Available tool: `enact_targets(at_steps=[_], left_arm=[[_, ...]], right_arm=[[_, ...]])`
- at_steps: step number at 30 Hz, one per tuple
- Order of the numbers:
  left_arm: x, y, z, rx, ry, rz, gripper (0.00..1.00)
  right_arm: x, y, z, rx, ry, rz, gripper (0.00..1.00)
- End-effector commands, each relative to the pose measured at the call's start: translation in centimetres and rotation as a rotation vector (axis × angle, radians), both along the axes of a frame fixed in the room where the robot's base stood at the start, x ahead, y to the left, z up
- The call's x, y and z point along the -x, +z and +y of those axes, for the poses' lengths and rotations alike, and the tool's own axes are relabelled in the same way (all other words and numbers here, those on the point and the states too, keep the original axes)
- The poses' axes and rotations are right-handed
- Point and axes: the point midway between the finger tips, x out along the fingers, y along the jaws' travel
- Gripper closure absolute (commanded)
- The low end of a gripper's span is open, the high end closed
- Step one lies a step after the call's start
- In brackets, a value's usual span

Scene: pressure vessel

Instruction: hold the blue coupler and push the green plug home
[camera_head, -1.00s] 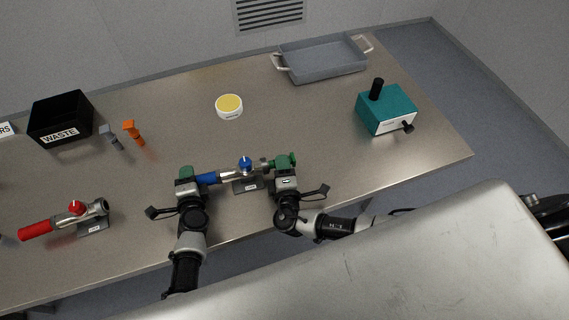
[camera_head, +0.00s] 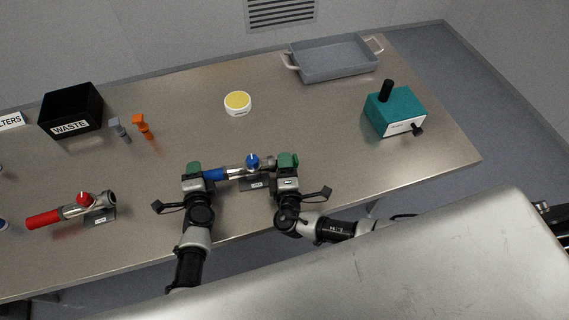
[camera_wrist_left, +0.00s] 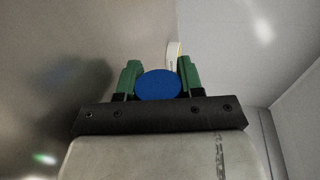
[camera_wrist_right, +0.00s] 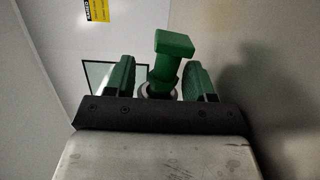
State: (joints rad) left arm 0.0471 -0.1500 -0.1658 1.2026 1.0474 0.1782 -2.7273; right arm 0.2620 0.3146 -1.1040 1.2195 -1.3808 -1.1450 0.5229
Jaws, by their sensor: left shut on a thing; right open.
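The blue coupler (camera_head: 240,170) is a metal body with a blue handle and a blue knob, lying level over a small dark stand. My left gripper (camera_head: 195,170) is shut on its blue handle at the left end. In the left wrist view the blue round end (camera_wrist_left: 158,85) sits between the green fingers. My right gripper (camera_head: 288,161) is open at the coupler's right end. In the right wrist view the green plug (camera_wrist_right: 171,62) stands between the open fingers, apparently clear of both. In the head view my right fingers largely hide the plug, so its depth cannot be told.
A similar red-handled coupler (camera_head: 66,212) lies at the left on its stand. Behind are a black waste bin (camera_head: 72,112), grey and orange small tools (camera_head: 142,126), a yellow-topped round tub (camera_head: 238,103), a grey tray (camera_head: 335,60) and a teal device (camera_head: 398,110). The table between is clear.

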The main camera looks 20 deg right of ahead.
Motion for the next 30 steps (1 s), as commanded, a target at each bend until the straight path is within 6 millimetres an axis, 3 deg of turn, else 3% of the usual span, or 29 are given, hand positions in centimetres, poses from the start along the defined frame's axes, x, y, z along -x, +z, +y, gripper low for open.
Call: enact_targets(at_steps=[16, 21, 30], left_arm=[[0.0, -0.1, 0.0, 0.000, 0.000, 0.002, 0.97], [0.0, -0.1, 0.0, 0.000, -0.001, 0.002, 0.97], [0.0, -0.1, 0.0, 0.000, 0.000, 0.002, 0.97]], right_arm=[[9.8, -0.1, 2.0, -0.001, 0.000, 0.003, 0.46], [11.3, 0.0, 2.3, -0.001, 0.000, 0.001, 0.46], [11.5, 0.0, 2.3, 0.000, 0.001, 0.000, 0.46]])
